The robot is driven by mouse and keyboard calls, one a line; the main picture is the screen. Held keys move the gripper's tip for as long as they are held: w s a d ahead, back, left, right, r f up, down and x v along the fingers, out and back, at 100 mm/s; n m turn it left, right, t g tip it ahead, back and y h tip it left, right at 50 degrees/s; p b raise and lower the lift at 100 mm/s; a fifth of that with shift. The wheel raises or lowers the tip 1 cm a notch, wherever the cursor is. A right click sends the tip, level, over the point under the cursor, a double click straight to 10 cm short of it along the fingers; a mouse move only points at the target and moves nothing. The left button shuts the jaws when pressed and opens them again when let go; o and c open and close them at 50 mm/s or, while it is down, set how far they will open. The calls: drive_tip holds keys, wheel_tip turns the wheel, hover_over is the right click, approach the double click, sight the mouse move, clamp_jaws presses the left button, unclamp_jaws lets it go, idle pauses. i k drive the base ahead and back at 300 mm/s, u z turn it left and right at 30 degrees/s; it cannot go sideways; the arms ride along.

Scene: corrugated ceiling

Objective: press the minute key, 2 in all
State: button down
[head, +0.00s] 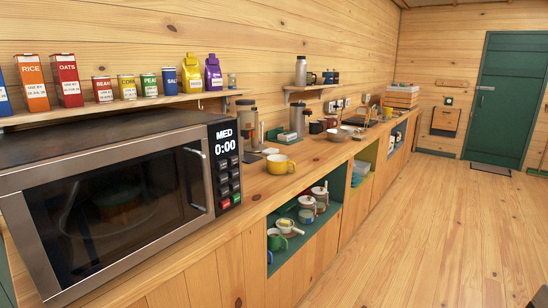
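A large microwave (110,220) with a steel-framed dark door stands at the left on the wooden counter. Its door is shut, with an upright handle (196,152) on the right side of the front. The display (224,140) reads MED and 0:00. Below it is a control panel with a keypad (228,180) of several small keys in two columns. The key labels are too small to read, so I cannot tell which is the minute key. My gripper is not in view, and nothing stands in front of the keypad.
A shelf (130,106) with food packages hangs above. The open wooden floor (440,220) lies to the right, leading to a green door (492,100).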

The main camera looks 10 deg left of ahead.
sight(221, 164)
drive_tip(key=z, duration=0.1)
drive_tip(key=i, duration=1.3)
drive_tip(key=u, duration=0.55)
